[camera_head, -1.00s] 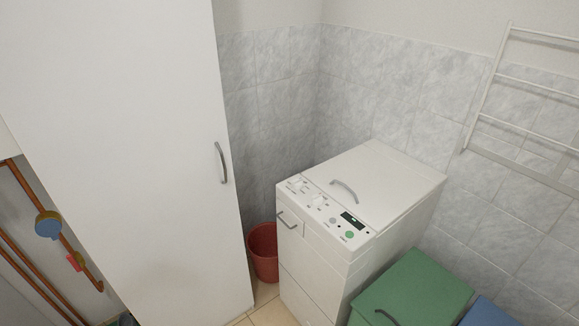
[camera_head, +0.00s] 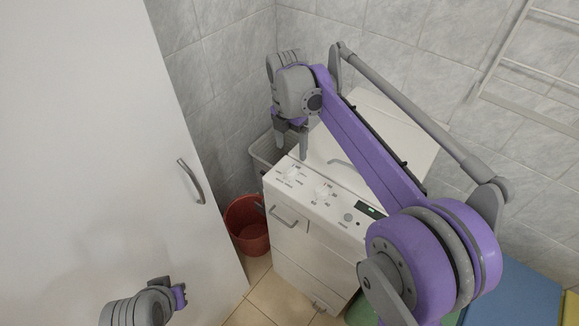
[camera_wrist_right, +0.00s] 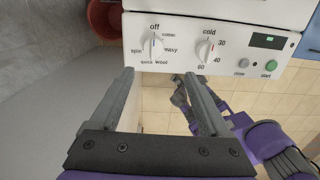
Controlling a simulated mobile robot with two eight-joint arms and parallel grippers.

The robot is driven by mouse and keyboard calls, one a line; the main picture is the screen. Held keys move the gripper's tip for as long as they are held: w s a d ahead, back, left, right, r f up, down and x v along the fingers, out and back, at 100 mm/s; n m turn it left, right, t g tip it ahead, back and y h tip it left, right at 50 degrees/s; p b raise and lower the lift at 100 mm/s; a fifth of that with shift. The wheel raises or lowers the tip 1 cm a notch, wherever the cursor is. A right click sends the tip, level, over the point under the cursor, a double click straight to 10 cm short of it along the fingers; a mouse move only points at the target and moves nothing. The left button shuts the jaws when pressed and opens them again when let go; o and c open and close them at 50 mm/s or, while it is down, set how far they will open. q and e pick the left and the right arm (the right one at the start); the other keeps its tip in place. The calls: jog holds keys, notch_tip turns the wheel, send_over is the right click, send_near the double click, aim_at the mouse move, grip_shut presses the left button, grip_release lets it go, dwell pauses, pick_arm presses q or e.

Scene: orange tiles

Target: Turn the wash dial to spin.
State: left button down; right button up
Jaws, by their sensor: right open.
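The wash dial (camera_head: 291,173) is a white knob on the white washing machine's (camera_head: 300,231) top front panel. My right gripper (camera_head: 292,151) is above the panel's left end, fingers down. In the right wrist view my right gripper (camera_wrist_right: 158,78) is open and empty, its fingertips apart from the dial. My left gripper (camera_head: 180,296) is at the lower left; its jaws are unclear.
A temperature dial (camera_wrist_right: 205,50) sits right of the wash dial, with a display (camera_wrist_right: 268,40) and green start button (camera_wrist_right: 271,64) beyond. A red bucket (camera_head: 247,226) and a pale basket (camera_head: 268,148) stand by the machine. A tall white cabinet (camera_head: 100,150) fills the left.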

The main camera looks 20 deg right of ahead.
aim_at(290, 168)
jog(key=f+n, duration=0.1)
jog(key=f, duration=0.2)
jog(key=w+f+n, duration=0.1)
jog(key=f, duration=0.7)
jog(key=shift+w+d+n+g, duration=0.1)
jog(key=shift+w+n+g, duration=0.2)
jog(key=shift+n, duration=0.1)
grip_shut()
